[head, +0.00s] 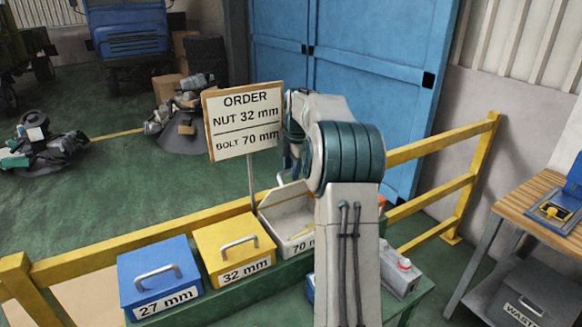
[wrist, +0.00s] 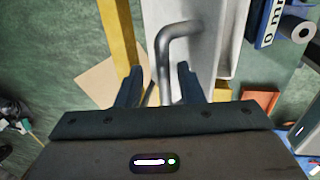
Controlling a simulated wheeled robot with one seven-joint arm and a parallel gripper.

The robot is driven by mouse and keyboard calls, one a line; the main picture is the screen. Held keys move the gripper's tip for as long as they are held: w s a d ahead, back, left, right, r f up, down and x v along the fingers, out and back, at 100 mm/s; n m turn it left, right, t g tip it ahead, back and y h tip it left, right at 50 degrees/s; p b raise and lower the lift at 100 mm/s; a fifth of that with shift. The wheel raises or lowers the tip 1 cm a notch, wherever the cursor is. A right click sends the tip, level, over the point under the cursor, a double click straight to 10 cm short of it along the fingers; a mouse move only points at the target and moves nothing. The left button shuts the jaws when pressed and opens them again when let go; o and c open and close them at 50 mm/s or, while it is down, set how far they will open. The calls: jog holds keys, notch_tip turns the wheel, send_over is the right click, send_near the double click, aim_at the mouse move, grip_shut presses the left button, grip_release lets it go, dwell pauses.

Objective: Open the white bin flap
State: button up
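The white bin (head: 300,246) stands to the right of the yellow bin, its label partly hidden by my arm and reading "70". Its flap (head: 283,196) is tilted up, and I see into the bin, where something yellowish lies. In the wrist view the flap's pale surface (wrist: 206,50) carries a grey bent handle (wrist: 178,30). My gripper (wrist: 160,68) is open, with its two dark fingers on either side of the handle bar. Gaps show between bar and fingers. In the head view my arm hides most of the gripper.
A blue "27 mm" bin (head: 158,277) and a yellow "32 mm" bin (head: 234,249) stand to the left. An order sign (head: 243,120) rises behind. A yellow rail (head: 135,239) runs behind the bins. A wooden table (head: 527,213) stands at right.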

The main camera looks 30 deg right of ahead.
jog(key=shift+s+d+r, duration=0.2)
jog(key=shift+r, duration=0.15)
notch_tip(320, 180, up, 13)
jog(key=s, duration=0.2)
jog(key=shift+s, duration=0.15)
jog(key=shift+a, duration=0.1)
